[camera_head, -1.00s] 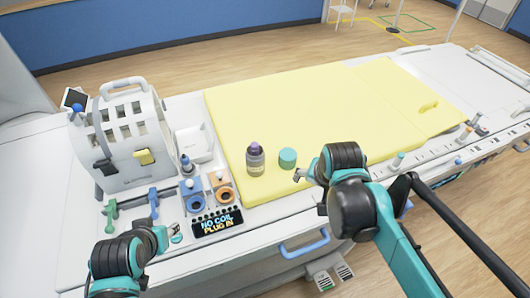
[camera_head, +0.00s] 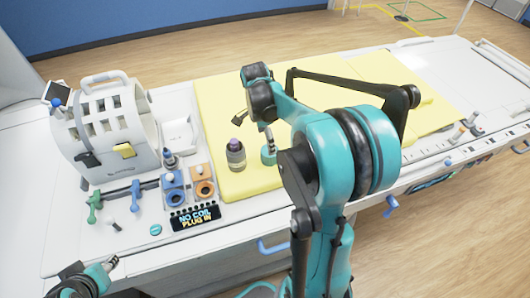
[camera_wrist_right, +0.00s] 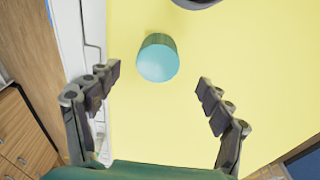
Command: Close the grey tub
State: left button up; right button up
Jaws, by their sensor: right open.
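A grey tub-like container (camera_head: 236,157) with a purple top stands upright on the yellow mat in the head view. A dark rim at the top edge of the right wrist view (camera_wrist_right: 195,3) seems to be part of it. A teal cylinder (camera_head: 268,155) stands just right of it, partly hidden by my right gripper; it also shows in the right wrist view (camera_wrist_right: 158,60). My right gripper (camera_head: 254,128) is open and empty above the teal cylinder, its fingers (camera_wrist_right: 160,92) spread to either side of it. My left gripper (camera_head: 108,264) is low at the left; its jaws are unclear.
The yellow mat (camera_head: 215,105) has bare room at the back. My right arm hides the mat's middle.

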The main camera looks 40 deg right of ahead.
jog(key=shift+d+f+b, duration=0.2)
jog(key=shift+f+b, duration=0.2)
jog(key=shift+f, duration=0.9)
jog(key=shift+s, duration=0.1)
jog(key=f, duration=0.1)
jog(key=f+b, duration=0.1)
jog(key=f, duration=0.1)
jog(key=f+b, duration=0.1)
jog(key=f, duration=0.1)
jog(key=shift+s+d+f, duration=0.15)
jog(key=shift+d, duration=0.25)
jog(key=c, duration=1.1)
